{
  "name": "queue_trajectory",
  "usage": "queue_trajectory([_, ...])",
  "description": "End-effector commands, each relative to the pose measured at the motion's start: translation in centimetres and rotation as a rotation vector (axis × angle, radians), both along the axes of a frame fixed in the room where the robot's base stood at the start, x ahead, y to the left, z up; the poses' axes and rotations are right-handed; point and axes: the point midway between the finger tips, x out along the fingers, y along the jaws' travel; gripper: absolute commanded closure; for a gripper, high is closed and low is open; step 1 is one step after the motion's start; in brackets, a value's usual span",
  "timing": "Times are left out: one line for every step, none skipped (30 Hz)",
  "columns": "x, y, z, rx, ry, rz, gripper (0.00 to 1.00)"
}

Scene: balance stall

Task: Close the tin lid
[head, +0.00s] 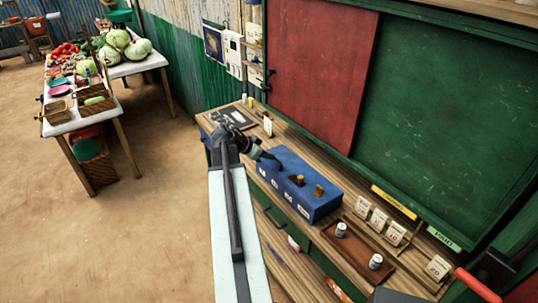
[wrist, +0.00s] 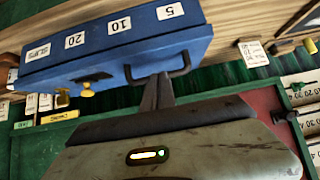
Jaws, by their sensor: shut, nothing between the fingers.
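A blue tin (head: 322,208) with white labels along its front sits on the wooden counter. In the wrist view the tin (wrist: 170,48) appears upside down, its labels reading 5, 10, 20 and one blurred word. A dark wire handle (wrist: 184,70) stands out from its top, with a dark slot beside it. I cannot tell for sure how the lid lies. My gripper (head: 272,160) is at the tin's left end in the head view. In the wrist view my gripper (wrist: 158,82) is shut and empty, its tips beside or within the handle; contact is unclear.
Two brass knobs or weights (head: 319,190) are at the tin's top. To the right are white price cards (head: 379,219), a brown tray (head: 355,250) with small jars, and a red handle (head: 478,286). A green board (head: 450,110) rises behind. A produce table (head: 75,122) stands far left.

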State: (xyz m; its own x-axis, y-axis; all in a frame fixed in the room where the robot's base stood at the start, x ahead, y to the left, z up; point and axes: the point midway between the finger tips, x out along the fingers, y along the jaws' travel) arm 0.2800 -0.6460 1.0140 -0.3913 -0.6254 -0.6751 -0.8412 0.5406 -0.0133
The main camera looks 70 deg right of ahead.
Motion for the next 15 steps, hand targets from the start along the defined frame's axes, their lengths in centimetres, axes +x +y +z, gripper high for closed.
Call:
queue_trajectory([0.1, 0.3, -1.2, 0.0, 0.0, 0.0, 1.0])
queue_trajectory([0.2, 0.4, -1.3, 0.0, 0.0, 0.0, 1.0])
queue_trajectory([0.2, 0.4, -1.2, 0.0, 0.0, 0.0, 1.0])
queue_trajectory([0.2, 0.4, -1.1, 0.0, -0.001, -0.001, 1.0])
queue_trajectory([0.2, 0.4, -1.0, 0.0, 0.0, -0.001, 1.0])
queue_trajectory([0.2, 0.4, -0.9, 0.0, 0.0, -0.001, 1.0])
queue_trajectory([0.2, 0.4, -0.9, 0.0, -0.001, -0.001, 1.0])
queue_trajectory([0.2, 0.4, -0.9, 0.0, -0.001, -0.001, 1.0])
queue_trajectory([0.2, 0.4, -0.9, 0.0, 0.0, 0.0, 1.0])
queue_trajectory([0.2, 0.4, -0.9, 0.0, 0.0, 0.0, 1.0])
queue_trajectory([0.2, 0.4, -0.9, 0.0, 0.0, 0.0, 1.0])
queue_trajectory([0.3, 0.4, -0.7, 0.0, 0.0, 0.0, 1.0])
queue_trajectory([0.3, 0.4, -0.5, 0.0, 0.0, 0.0, 1.0])
queue_trajectory([0.3, 0.4, -0.2, 0.0, -0.001, 0.001, 1.0])
queue_trajectory([0.4, 0.5, 0.3, 0.0, 0.0, 0.001, 1.0])
